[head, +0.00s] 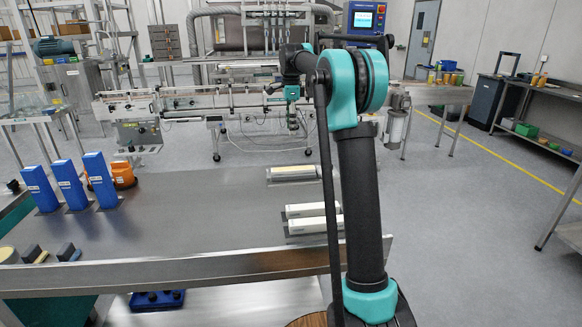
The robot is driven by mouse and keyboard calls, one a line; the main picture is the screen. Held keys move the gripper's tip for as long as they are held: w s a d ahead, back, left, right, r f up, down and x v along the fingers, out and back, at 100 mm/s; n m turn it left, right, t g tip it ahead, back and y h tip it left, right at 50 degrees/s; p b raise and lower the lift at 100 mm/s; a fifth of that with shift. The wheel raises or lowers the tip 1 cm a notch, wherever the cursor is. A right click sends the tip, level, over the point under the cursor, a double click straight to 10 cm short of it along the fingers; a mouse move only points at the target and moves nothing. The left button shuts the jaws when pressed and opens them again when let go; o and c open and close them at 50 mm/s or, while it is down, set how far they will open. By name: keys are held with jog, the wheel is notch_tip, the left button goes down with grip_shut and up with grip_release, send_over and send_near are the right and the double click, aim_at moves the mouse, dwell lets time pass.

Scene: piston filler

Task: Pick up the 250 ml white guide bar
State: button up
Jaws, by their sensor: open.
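Two white bars (309,209) (309,225) lie side by side on the near right part of the metal table (200,220). A cream-topped bar (293,172) lies farther back on the same table. Any size markings are too small to read, so I cannot tell which bar is the 250 ml white guide bar. The right ends of the white bars are partly hidden by my arm. My gripper (294,126) points down, open, small in the picture, and shows above the cream-topped bar. It appears empty and apart from the bars.
Three blue upright holders (72,184) and an orange object (124,174) stand at the table's left. Small dark blocks (67,252) lie at its front left corner. The table's middle is clear. A conveyor machine (190,102) stands behind, and a side bench (550,100) at right.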

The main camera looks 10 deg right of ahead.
send_over(292, 169)
jog(key=f, duration=1.2)
jog(key=shift+w+a, duration=0.2)
jog(key=shift+w, duration=0.15)
jog(key=shift+s+d+f, duration=0.1)
jog(key=shift+f, duration=1.25)
jog(key=shift+s+d+f, duration=0.1)
jog(key=shift+f, duration=1.25)
grip_shut()
